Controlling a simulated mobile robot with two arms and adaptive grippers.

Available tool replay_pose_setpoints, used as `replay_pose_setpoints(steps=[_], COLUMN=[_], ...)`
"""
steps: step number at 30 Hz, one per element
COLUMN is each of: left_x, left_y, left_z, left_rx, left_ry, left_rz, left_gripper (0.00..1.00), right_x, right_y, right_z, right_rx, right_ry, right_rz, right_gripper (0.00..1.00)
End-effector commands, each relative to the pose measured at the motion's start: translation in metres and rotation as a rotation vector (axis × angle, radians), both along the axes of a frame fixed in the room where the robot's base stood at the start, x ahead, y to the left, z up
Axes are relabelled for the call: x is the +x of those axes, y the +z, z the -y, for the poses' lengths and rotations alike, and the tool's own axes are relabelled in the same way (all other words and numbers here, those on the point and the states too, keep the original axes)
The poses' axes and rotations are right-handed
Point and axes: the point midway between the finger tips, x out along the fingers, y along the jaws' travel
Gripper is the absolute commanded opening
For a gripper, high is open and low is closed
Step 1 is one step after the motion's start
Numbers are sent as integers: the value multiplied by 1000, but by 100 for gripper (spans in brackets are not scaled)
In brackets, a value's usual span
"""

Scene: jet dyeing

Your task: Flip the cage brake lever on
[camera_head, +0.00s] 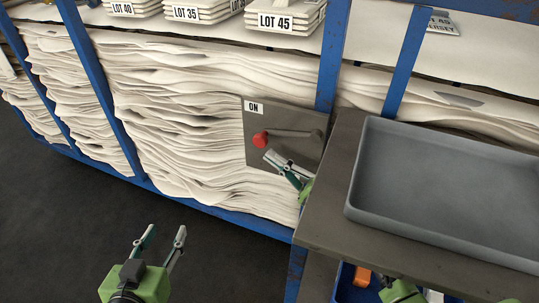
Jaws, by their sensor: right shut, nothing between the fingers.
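The cage brake lever (290,133) is a grey bar with a red knob (260,140) at its left end. It lies nearly level on a grey plate (257,122) on the cage side, and an "ON" label (254,107) sits at the plate's upper left. My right gripper (272,157) is shut and empty, its tips just below and right of the red knob. I cannot tell whether they touch it. Its wrist is partly hidden behind the table edge. My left gripper (165,235) is open and empty over the dark floor, well away from the lever.
The blue cage frame (92,72) holds piled white cloth (185,110). A dark table (325,205) with a grey tray (440,190) stands at right, close to my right gripper. Folded lots (285,18) lie on top. A blue bin with an orange item (362,276) is below the table.

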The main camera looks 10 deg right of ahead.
Motion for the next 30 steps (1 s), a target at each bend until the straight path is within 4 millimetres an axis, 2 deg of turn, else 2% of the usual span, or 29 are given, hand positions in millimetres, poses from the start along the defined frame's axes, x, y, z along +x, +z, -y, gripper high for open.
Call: replay_pose_setpoints(steps=[9,15,30], left_x=[0,0,0], left_y=[0,0,0], left_z=[0,0,0], left_rx=[0,0,0], left_ry=[0,0,0], left_rz=[0,0,1], left_gripper=[40,40,40], right_x=[-42,-58,-62], right_y=[-30,-40,-43], right_z=[47,65,70], right_rx=[-3,-2,-2], right_ry=[-2,-1,0], right_rz=[-7,-5,-4], right_gripper=[0,0,0])
